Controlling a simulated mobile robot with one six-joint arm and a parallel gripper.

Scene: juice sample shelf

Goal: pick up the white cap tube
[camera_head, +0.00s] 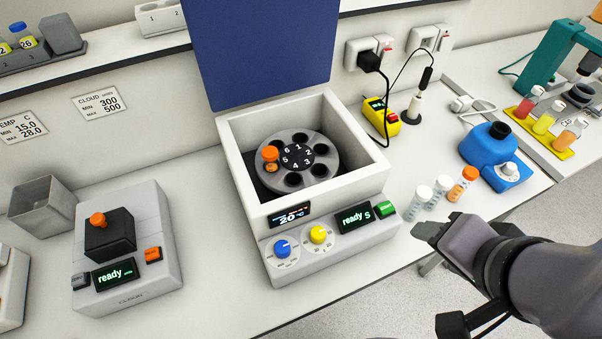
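Two tubes with white caps stand on the bench to the right of the centrifuge: a nearer one (421,198) and one just behind it to the right (440,188). A tube with an orange cap (463,182) stands at the right end of this short row. My gripper (427,233) comes in from the lower right. Its tips appear just below and in front of the nearer white-capped tube in the picture, apart from it. I see the fingers from the side, so their opening is hidden. No tube shows between them.
The open centrifuge (375,170) holds an orange-capped tube (270,158) in its rotor. A blue device (488,148) stands right of the tubes. A yellow rack (545,140) with several coloured tubes is behind it. A yellow box (384,118) and cables lie farther back. The bench's front edge is close by.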

